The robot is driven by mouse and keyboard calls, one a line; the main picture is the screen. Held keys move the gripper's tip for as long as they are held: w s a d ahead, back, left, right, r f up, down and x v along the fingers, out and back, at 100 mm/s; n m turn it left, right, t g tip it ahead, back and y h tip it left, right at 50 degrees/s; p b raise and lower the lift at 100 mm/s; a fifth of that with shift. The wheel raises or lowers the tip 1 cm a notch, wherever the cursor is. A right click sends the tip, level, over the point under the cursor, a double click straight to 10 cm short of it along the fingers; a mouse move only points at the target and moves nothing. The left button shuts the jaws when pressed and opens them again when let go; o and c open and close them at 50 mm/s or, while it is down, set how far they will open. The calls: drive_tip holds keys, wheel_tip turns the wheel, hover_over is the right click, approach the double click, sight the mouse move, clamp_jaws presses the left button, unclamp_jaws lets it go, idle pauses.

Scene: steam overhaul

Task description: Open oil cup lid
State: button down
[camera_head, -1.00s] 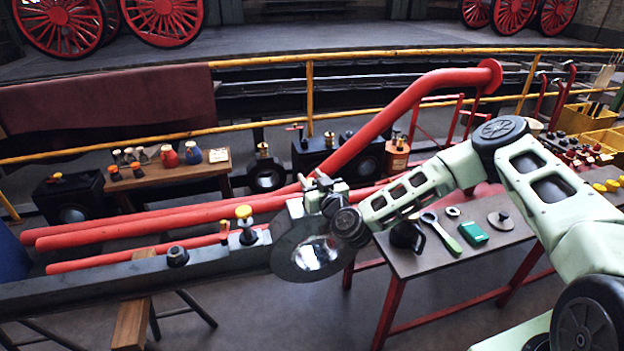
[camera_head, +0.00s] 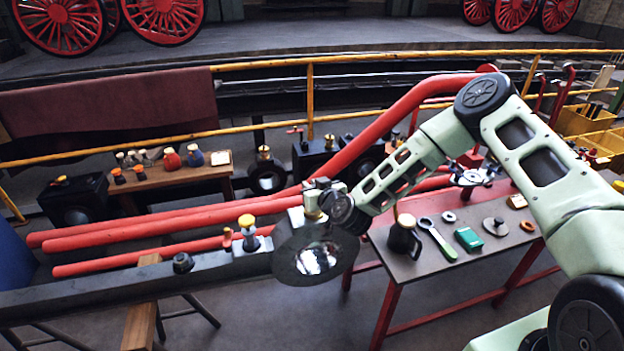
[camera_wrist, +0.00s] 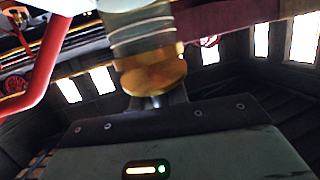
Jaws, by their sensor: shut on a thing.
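A connecting rod (camera_head: 110,290) lies across the lower left, with a big round end (camera_head: 290,262) at its right. In the head view, an oil cup (camera_head: 312,214) with brass colouring stands on top of that round end. My gripper (camera_head: 320,188) is right at the top of this cup and hides much of it. In the wrist view, a brass disc-like lid (camera_wrist: 152,76) and a pale ringed cup body (camera_wrist: 138,28) are directly in front of the dark jaws (camera_wrist: 157,102). The jaws are shut on the lid. I cannot tell how far it is tilted.
A second cup with a yellow top (camera_head: 247,222) and a dark nut (camera_head: 183,262) stand on the rod to the left. Red pipes (camera_head: 150,225) run behind.

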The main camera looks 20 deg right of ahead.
drive_tip(key=g+p, duration=0.2)
drive_tip(key=w+r+g+p, duration=0.1)
drive_tip(key=p, duration=0.1)
drive_tip(key=g+p, duration=0.2)
drive_tip(key=shift+w+r+m+g, duration=0.25)
drive_tip(key=shift+w+m+g, duration=0.05)
drive_tip(key=shift+w, duration=0.1)
drive_tip(key=w+g+b, duration=0.1)
drive_tip(key=g+b, duration=0.1)
drive_tip(key=g, duration=0.1)
drive_tip(key=w+f+g+b, duration=0.1)
drive_tip(key=g+b, duration=0.2)
drive_tip(key=g, duration=0.1)
drive_tip(key=f+g+b, duration=0.1)
drive_tip(key=g+b, duration=0.2)
drive_tip(key=shift+w+f+m+g+h, duration=0.25)
drive_tip(key=shift+w+m+g+h, duration=0.05)
drive_tip(key=shift+w+m+g, duration=0.1)
drive_tip(key=shift+g+b, duration=0.3)
drive_tip(key=shift+b, duration=0.05)
drive_tip(key=c, duration=1.4)
unclamp_jaws()
drive_tip(key=shift+r, duration=0.1)
drive_tip(key=shift+r, duration=0.1)
